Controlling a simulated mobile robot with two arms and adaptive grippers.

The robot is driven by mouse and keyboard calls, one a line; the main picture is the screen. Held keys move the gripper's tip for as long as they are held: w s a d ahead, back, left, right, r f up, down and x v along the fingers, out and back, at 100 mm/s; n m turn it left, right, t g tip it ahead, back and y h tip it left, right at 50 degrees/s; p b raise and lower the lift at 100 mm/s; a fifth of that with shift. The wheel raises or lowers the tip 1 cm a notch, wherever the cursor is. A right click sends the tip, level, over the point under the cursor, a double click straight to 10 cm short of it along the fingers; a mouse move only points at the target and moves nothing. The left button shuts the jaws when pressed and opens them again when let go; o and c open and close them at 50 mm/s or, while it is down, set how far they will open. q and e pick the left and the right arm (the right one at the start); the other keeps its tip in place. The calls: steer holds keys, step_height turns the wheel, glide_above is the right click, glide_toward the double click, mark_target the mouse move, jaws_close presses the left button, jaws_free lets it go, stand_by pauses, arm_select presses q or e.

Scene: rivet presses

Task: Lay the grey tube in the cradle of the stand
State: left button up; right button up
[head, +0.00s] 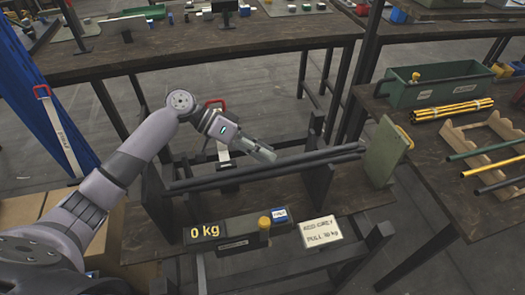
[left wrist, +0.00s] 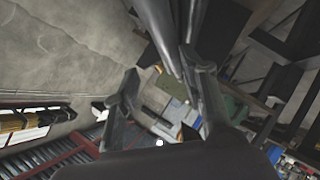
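My left gripper (head: 262,151) is just above and behind long dark grey bars (head: 262,170) that run across the dark stand (head: 157,200). In the left wrist view its two fingers (left wrist: 165,95) are spread apart, with nothing clearly held between them. Grey bars (left wrist: 160,28) also enter that view from the top, close to the right finger. I cannot tell which bar, if any, is the grey tube, or whether it rests in the cradle. A dark tube (head: 502,186) lies in the wooden rack on the right table. My right gripper is not in view.
The stand has a 0 kg display (head: 205,231), a yellow button (head: 264,222) and a sign (head: 321,233). A green plate (head: 385,152) stands at its right end. Green (head: 487,147) and yellow (head: 493,166) tubes lie in the rack (head: 455,145), near a green bin (head: 415,97).

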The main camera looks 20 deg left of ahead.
arm_select(q)
steer(key=v, duration=1.2)
stand_by(0.8)
